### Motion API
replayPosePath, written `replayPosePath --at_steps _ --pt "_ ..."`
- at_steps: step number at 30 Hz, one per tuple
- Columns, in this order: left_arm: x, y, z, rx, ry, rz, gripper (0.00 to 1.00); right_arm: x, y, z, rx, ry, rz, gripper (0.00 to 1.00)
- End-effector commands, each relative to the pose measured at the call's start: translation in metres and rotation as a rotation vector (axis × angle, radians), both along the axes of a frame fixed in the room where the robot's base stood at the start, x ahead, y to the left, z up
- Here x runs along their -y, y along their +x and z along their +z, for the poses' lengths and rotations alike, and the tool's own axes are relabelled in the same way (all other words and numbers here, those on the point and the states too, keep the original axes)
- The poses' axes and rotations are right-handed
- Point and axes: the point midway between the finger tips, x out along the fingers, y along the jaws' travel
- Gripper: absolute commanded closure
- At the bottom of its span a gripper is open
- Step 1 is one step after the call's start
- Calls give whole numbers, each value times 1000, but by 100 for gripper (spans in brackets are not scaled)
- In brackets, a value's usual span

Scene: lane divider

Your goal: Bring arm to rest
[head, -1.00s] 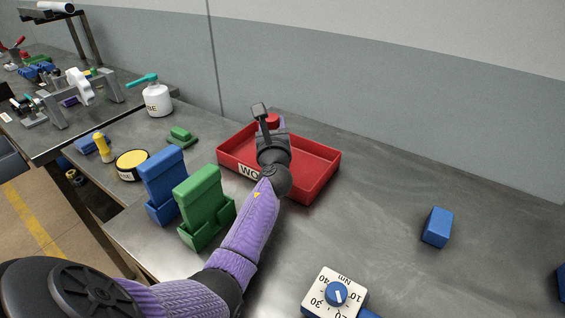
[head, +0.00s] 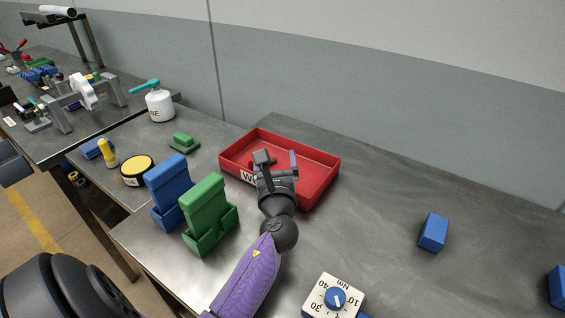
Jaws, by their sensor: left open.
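My left arm comes in from the bottom left in the head view, with a purple sleeve and black wrist. My left gripper (head: 277,162) is open, its two fingers apart over the near part of the red tray (head: 322,180). Nothing shows between its fingers. The gripper hides part of the tray's front wall and its label, of which only the first letter shows. My right gripper is not in view.
Blue (head: 170,190) and green (head: 207,215) holders stand left of the arm. A white dial box (head: 333,296) is at the front, a blue block (head: 433,232) to the right. A yellow-topped tin (head: 137,169) and white bottle (head: 160,105) stand farther left. The right-hand bench is mostly clear.

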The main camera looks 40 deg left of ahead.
Motion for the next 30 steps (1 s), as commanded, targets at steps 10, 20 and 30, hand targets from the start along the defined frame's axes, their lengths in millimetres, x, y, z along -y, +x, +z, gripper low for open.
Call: replayPosePath --at_steps 10,20,30 --pt "3 -4 0 0 1 1 11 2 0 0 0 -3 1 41" --pt "3 -4 48 16 1 0 11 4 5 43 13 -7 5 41" --pt "3 -5 100 29 1 1 11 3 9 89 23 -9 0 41"
